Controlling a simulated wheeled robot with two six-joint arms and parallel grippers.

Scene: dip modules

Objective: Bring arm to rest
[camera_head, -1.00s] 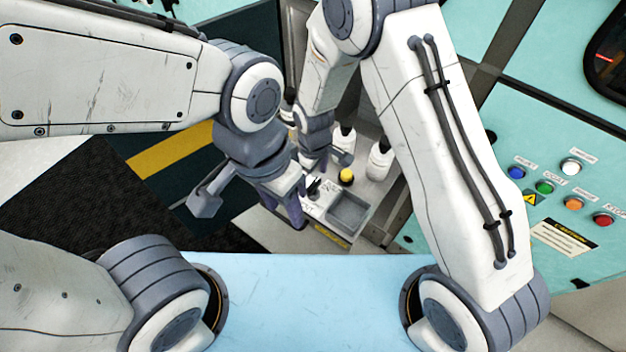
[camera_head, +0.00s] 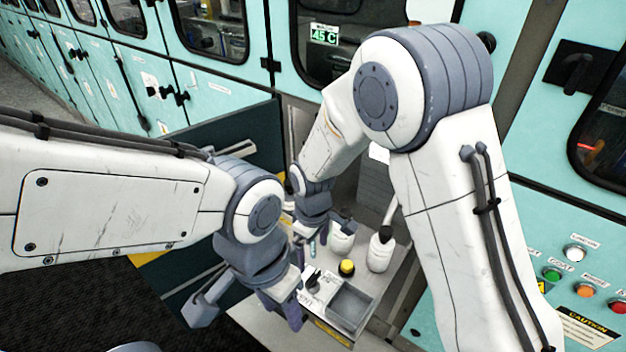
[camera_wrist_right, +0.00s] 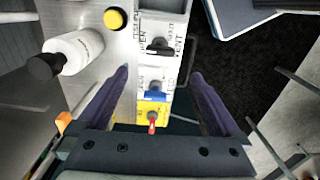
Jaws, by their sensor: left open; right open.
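My left gripper (camera_head: 246,305) is open and empty in the head view, hanging in front of the open cabinet bay. My right gripper (camera_head: 318,238) is behind it, reaching into the bay, partly hidden by my own arms. In the right wrist view my right gripper (camera_wrist_right: 161,76) is open, with its two dark fingers apart. A panel with a black switch (camera_wrist_right: 158,47), a blue switch (camera_wrist_right: 155,94) and a red switch (camera_wrist_right: 152,120) shows between and below the fingers. Nothing is held between them.
White bottles with dark caps, one of them (camera_head: 379,254) upright, stand on the bay's shelf near a yellow button (camera_head: 346,267) and a grey tray (camera_head: 372,291). Teal cabinets surround the bay. Coloured buttons (camera_head: 585,291) sit on the right. A dark open door (camera_head: 235,140) stands left.

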